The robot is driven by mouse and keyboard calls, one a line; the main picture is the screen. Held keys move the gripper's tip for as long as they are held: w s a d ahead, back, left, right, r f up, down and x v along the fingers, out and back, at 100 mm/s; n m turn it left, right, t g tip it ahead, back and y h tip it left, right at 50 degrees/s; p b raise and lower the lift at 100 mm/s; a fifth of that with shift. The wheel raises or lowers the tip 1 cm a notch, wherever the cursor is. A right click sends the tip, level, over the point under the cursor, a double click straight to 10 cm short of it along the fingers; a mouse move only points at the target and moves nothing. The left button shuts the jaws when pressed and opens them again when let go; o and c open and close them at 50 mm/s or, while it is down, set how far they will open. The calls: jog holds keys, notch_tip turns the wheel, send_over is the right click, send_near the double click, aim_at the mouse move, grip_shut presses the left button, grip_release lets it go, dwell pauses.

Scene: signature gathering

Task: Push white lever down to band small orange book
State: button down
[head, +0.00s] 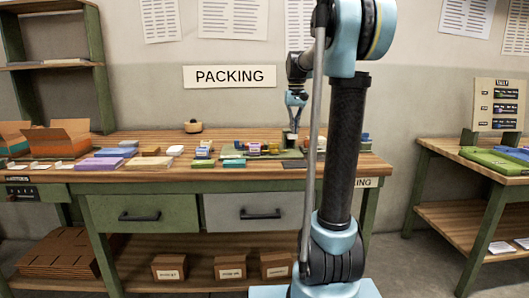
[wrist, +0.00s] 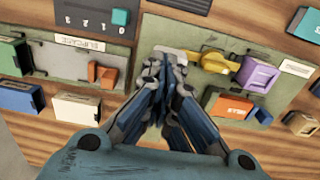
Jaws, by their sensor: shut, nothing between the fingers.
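My gripper (wrist: 164,62) is shut and empty in the wrist view, its fingertips over the left end of a green board (wrist: 202,30). In the head view my gripper (head: 291,138) is low over the bench. A yellow knobbed part (wrist: 214,62) and a purple block (wrist: 256,76) are also there. I cannot make out a white lever; the fingers hide part of the board.
A grey slipcase tray (wrist: 62,60) with an orange piece, a white box (wrist: 77,108) and a dark numbered panel (wrist: 85,18) with a teal block lie left of the fingers. The wooden bench (head: 150,175) carries open cartons (head: 58,140) at the left.

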aim_at(294, 138)
jog(key=shift+f, duration=2.65)
dwell(0.6)
jog(key=shift+r, duration=0.15)
dwell(0.4)
jog(key=shift+r, duration=4.4)
jog(key=s+f+t, duration=0.1)
jog(key=s+f, duration=0.4)
jog(key=s, duration=0.5)
jog(key=s+f, duration=0.6)
jog(key=s, duration=0.4)
jog(key=s+f+t, duration=0.1)
jog(key=s+f, duration=1.3)
jog(key=f, duration=0.3)
jog(key=shift+s+f, duration=0.3)
jog(key=shift+s, duration=0.1)
